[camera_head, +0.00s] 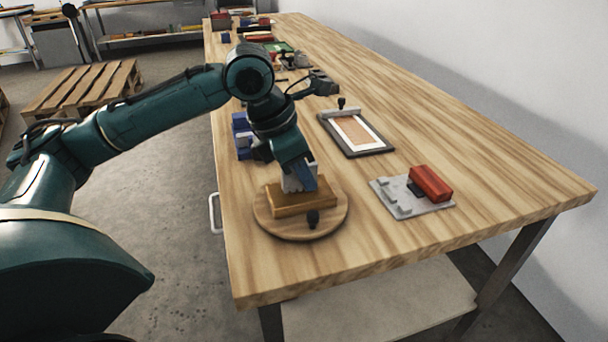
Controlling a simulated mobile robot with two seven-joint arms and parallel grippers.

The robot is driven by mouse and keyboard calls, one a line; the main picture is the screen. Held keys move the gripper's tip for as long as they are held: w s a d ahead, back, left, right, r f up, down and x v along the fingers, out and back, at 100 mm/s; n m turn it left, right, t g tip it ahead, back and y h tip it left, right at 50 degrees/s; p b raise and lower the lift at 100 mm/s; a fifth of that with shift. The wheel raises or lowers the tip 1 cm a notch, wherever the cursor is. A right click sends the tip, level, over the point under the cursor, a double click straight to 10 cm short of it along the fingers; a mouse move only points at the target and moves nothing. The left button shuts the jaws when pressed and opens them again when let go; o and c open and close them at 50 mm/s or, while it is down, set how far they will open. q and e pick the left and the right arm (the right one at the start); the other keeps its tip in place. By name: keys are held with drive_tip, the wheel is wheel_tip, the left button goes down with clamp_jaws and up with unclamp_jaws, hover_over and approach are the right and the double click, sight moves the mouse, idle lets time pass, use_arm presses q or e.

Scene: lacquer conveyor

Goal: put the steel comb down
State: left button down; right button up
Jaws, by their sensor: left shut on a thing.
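My left gripper (300,182) points down over a round wooden turntable (262,222) near the table's front left corner. A tan wooden block (290,207) lies on the turntable, with a small black knob (313,218) in front of it. The left gripper is shut on a small blue-grey piece, which looks like the steel comb, just at the top of the block. The fingers hide most of it, and I cannot tell whether it touches the block. My right gripper is not in view.
A grey plate (403,200) with a red block (431,183) lies to the right. A framed board (357,134) lies further back. Blue blocks (241,134) stand at the left edge behind my forearm. Bare wooden tabletop (480,165) extends right.

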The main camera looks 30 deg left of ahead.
use_arm(q)
drive_tip(key=c, duration=1.4)
unclamp_jaws()
drive_tip(key=shift+r, duration=0.25)
drive_tip(key=p+v, duration=0.1)
drive_tip(key=v, duration=1)
drive_tip(key=shift+s+a+r+p, duration=0.15)
drive_tip(key=shift+a+r+p, duration=0.05)
drive_tip(key=shift+r+p, duration=0.1)
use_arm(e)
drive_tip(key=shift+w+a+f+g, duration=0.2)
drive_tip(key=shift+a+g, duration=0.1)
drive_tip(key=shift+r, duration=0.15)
